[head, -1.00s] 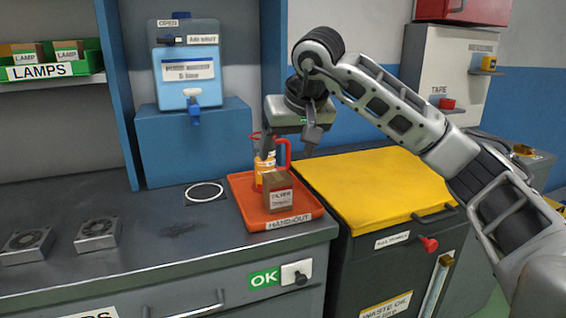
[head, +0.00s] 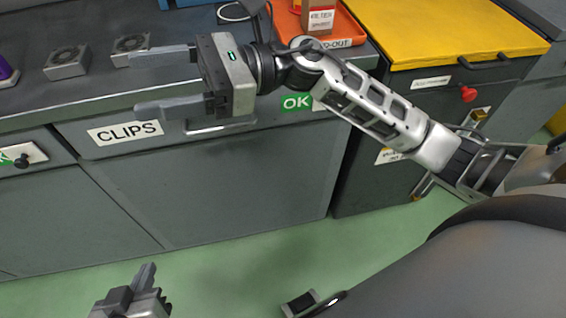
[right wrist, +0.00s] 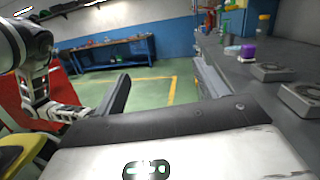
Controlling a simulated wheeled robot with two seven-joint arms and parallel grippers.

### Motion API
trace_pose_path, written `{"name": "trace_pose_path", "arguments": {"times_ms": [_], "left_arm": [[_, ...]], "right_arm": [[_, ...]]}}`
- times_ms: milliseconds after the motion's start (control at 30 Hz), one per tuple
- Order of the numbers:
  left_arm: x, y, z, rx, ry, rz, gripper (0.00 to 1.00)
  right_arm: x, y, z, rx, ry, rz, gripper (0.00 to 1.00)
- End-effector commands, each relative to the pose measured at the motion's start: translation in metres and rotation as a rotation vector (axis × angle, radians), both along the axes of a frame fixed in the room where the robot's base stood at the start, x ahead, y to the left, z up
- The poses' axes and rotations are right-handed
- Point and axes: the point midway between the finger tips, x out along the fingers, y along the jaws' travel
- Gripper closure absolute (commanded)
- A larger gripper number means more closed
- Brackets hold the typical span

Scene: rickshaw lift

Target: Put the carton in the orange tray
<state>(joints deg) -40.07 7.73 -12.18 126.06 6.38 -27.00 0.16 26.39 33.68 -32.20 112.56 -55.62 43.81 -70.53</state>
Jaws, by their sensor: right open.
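The carton (head: 318,19), a small brown box with a white label, stands upright in the orange tray (head: 346,29) at the top of the head view. Its top is cut off by the picture edge. My right gripper (head: 136,84) is to the left of the tray, in front of the counter's edge and away from the carton. Its two fingers are wide apart with nothing between them; they also show apart in the right wrist view (right wrist: 163,88). My left gripper (head: 146,275) is low at the bottom left, over the floor, and its jaw gap is unclear.
Two square fans (head: 67,62) sit on the grey counter at the left, with a purple-based item at the edge. A yellow-topped cabinet (head: 450,30) stands right of the tray. Cabinet fronts lie below the counter. Green floor (head: 230,270) is open in front.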

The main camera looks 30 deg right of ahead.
Motion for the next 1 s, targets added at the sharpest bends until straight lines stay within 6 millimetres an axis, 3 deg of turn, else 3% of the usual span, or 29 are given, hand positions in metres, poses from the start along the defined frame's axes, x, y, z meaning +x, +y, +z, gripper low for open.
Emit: {"name": "trace_pose_path", "arguments": {"times_ms": [33, 167, 267, 300, 400, 467, 500, 600, 700, 1000], "left_arm": [[0.0, 0.0, 0.0, 0.0, -0.001, 0.0, 1.0], [0.0, 0.0, 0.0, 0.0, -0.001, 0.0, 1.0], [0.0, 0.0, 0.001, 0.0, -0.001, 0.0, 1.0], [0.0, 0.0, 0.001, -0.001, -0.001, 0.001, 1.0], [0.001, 0.0, 0.001, -0.001, -0.002, 0.001, 1.0], [0.001, 0.0, 0.001, -0.001, -0.002, 0.001, 1.0], [0.001, 0.0, 0.001, -0.001, -0.002, 0.001, 1.0], [0.001, 0.0, 0.001, -0.001, -0.002, 0.001, 1.0], [0.001, 0.0, 0.001, -0.001, -0.002, 0.001, 1.0], [0.001, 0.0, 0.003, -0.002, -0.003, 0.001, 1.0]], "right_arm": [[0.0, -0.001, -0.002, 0.189, 0.285, -0.035, 0.27], [0.019, -0.033, -0.029, 0.669, 1.021, -0.12, 0.27], [0.025, -0.068, -0.09, 1.061, 1.581, -0.18, 0.27], [0.019, -0.08, -0.12, 1.222, 1.787, -0.202, 0.27], [-0.01, -0.103, -0.193, 1.615, 2.216, -0.255, 0.27], [-0.034, -0.11, -0.228, 1.823, 2.401, -0.281, 0.27], [-0.049, -0.113, -0.246, -1.905, -2.444, 0.291, 0.27], [-0.079, -0.115, -0.275, -1.807, -2.203, 0.271, 0.27], [-0.093, -0.115, -0.286, -1.762, -2.094, 0.261, 0.27], [-0.096, -0.115, -0.288, -1.752, -2.076, 0.262, 0.27]]}}
